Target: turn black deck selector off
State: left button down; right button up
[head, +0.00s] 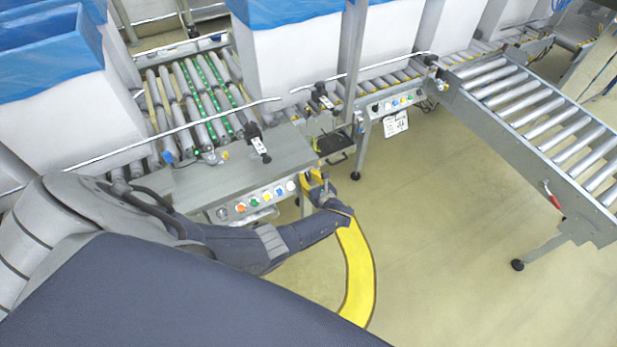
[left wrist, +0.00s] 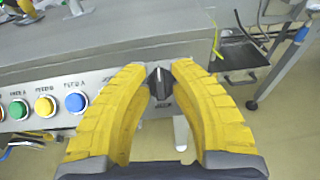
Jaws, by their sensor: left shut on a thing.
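The black deck selector (left wrist: 160,83) is a dark knob on a light plate at the right end of the grey control panel (left wrist: 60,82). It shows in the left wrist view, with the yellow fingertips of my left gripper (left wrist: 160,75) on either side of it. My left gripper is shut on the selector. In the head view my left gripper (head: 317,188) is at the panel's right end, and I cannot make out the selector there. The selector's exact setting is hard to read. My right gripper is in neither view.
Coloured buttons, including a blue one (left wrist: 76,103) and a yellow one (left wrist: 45,106), sit left of the selector. Roller conveyors (head: 536,118) and white boxes with blue liners (head: 60,90) stand around. The floor (head: 450,220) right of the panel is clear.

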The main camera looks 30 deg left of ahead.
pick_arm(q)
jog(key=shift+a+r+n, duration=0.1)
jog(key=shift+a+n, duration=0.05)
jog(key=shift+n, duration=0.15)
jog(key=c, duration=1.5)
grip_release()
jog(key=shift+s+d, duration=0.25)
jog(key=shift+d, duration=0.35)
jog(key=v, duration=1)
jog(key=shift+s+d+r, duration=0.1)
jog(key=shift+d+r, duration=0.1)
jog(key=shift+d, duration=0.15)
